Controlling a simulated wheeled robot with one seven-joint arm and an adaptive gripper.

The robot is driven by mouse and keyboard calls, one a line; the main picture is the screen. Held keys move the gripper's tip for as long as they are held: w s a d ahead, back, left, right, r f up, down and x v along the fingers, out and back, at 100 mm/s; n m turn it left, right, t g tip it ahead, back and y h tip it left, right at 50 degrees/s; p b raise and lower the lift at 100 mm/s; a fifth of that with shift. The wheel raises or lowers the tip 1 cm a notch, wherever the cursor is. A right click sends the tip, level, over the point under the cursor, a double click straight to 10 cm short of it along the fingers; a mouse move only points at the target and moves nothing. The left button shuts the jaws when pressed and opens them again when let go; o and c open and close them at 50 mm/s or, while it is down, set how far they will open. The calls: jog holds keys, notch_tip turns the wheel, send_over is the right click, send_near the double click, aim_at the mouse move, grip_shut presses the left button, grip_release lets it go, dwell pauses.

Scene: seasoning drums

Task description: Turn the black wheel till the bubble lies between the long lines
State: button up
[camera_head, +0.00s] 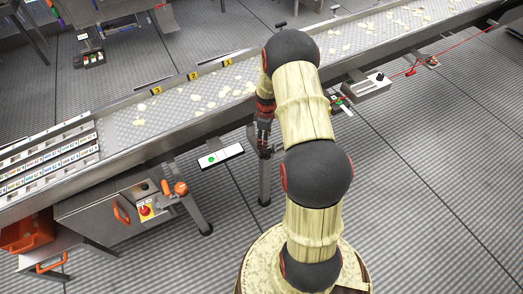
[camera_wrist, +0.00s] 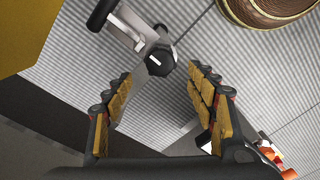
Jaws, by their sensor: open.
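A white strip (camera_head: 232,151) with a green spot (camera_head: 211,159), likely the bubble, shows beside the conveyor in the head view. The spot lies left of the strip's middle; the long lines are too small to read. My gripper (camera_head: 264,140) hangs at the conveyor's near side, just right of the strip. In the wrist view my gripper (camera_wrist: 160,80) is open and empty, its padded fingers wide apart. A black many-sided piece (camera_wrist: 160,60) shows between the fingertips, on a grey metal part. I cannot tell whether it is the black wheel or touches a finger.
The conveyor (camera_head: 180,110) carries pale flakes, with yellow number tags along its far rail. A control box (camera_head: 145,211) with a red button and orange handles stands left. A small metal box (camera_head: 366,87) is mounted at right. Open floor lies at the lower right.

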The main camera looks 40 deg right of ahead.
notch_tip(320, 180, down, 8)
jog(key=b, duration=0.2)
jog(key=shift+r+b, duration=0.15)
jog(key=shift+b, duration=0.25)
jog(key=shift+c, duration=1.4)
jog(key=c, duration=0.8)
jog(key=shift+c, duration=0.4)
jog(key=shift+m+p, duration=0.7)
jog(key=shift+m, duration=0.8)
